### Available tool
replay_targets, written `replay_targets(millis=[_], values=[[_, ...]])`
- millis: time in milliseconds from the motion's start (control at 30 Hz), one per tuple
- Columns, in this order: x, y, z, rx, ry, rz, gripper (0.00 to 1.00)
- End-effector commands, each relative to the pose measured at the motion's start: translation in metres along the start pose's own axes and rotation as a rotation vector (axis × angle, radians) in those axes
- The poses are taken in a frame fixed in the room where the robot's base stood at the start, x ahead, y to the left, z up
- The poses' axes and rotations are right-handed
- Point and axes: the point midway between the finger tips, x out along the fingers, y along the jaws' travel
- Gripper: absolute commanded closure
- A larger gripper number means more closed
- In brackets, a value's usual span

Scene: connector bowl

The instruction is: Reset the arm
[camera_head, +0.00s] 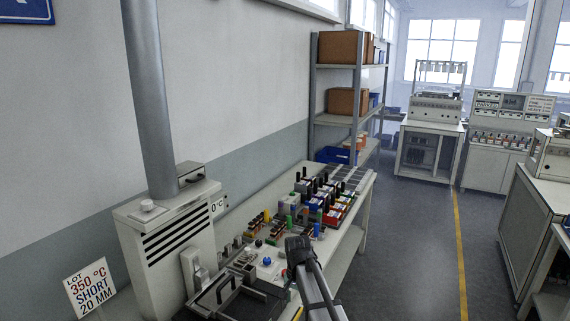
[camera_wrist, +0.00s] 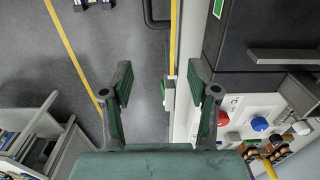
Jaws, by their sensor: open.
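My gripper (camera_wrist: 160,88) shows in the wrist view with its two dark green fingers spread wide. Nothing is between them, and grey floor with a yellow line lies below. The right finger appears close to the bench edge in the picture; I cannot tell its height above it. In the head view, part of my arm (camera_head: 315,285) rises at the bottom centre, by the front edge of the workbench (camera_head: 345,262). I cannot make out the fingers there.
A control panel (camera_wrist: 250,112) with red, blue and white knobs lies right of the gripper. Coloured connectors and bins (camera_head: 318,198) crowd the bench. A grey heater cabinet (camera_head: 170,240) with a tall pipe stands left. Shelving (camera_head: 340,60) stands behind; the floor aisle (camera_head: 415,250) is clear.

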Motion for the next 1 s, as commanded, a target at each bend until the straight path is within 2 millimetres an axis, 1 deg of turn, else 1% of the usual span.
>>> replay_targets(millis=[33, 67, 100, 167, 200, 267, 300, 367, 400, 467, 500, 533, 567, 600, 667, 700, 767, 800, 867, 900, 967, 1000], values=[[0.025, 0.033, 0.019, -0.036, -0.005, 0.004, 0.4], [0.039, 0.048, 0.026, -0.065, -0.006, 0.004, 0.4], [0.056, 0.068, 0.036, -0.103, -0.006, 0.004, 0.4], [0.08, 0.097, 0.052, -0.164, -0.006, 0.003, 0.4], [0.094, 0.115, 0.063, -0.203, -0.005, 0.003, 0.4], [0.112, 0.141, 0.08, -0.259, -0.004, 0.002, 0.4], [0.123, 0.157, 0.091, -0.296, -0.003, 0.002, 0.4], [0.137, 0.179, 0.108, -0.348, -0.002, 0.001, 0.4], [0.145, 0.193, 0.12, -0.383, -0.002, 0.001, 0.4], [0.156, 0.214, 0.138, -0.431, -0.001, 0.001, 0.4], [0.162, 0.227, 0.151, -0.464, -0.002, 0.001, 0.4], [0.172, 0.231, 0.155, -0.481, -0.007, 0.002, 0.4], [0.19, 0.23, 0.156, -0.479, -0.027, 0.007, 0.4], [0.205, 0.233, 0.163, -0.478, -0.052, 0.013, 0.4], [0.227, 0.239, 0.176, -0.477, -0.088, 0.021, 0.4], [0.241, 0.244, 0.186, -0.476, -0.113, 0.027, 0.4], [0.263, 0.252, 0.201, -0.475, -0.151, 0.037, 0.4], [0.278, 0.258, 0.212, -0.475, -0.178, 0.043, 0.4], [0.299, 0.267, 0.23, -0.474, -0.219, 0.053, 0.4], [0.314, 0.273, 0.242, -0.473, -0.247, 0.06, 0.4], [0.335, 0.282, 0.261, -0.472, -0.289, 0.07, 0.4], [0.348, 0.289, 0.274, -0.471, -0.317, 0.077, 0.4]])
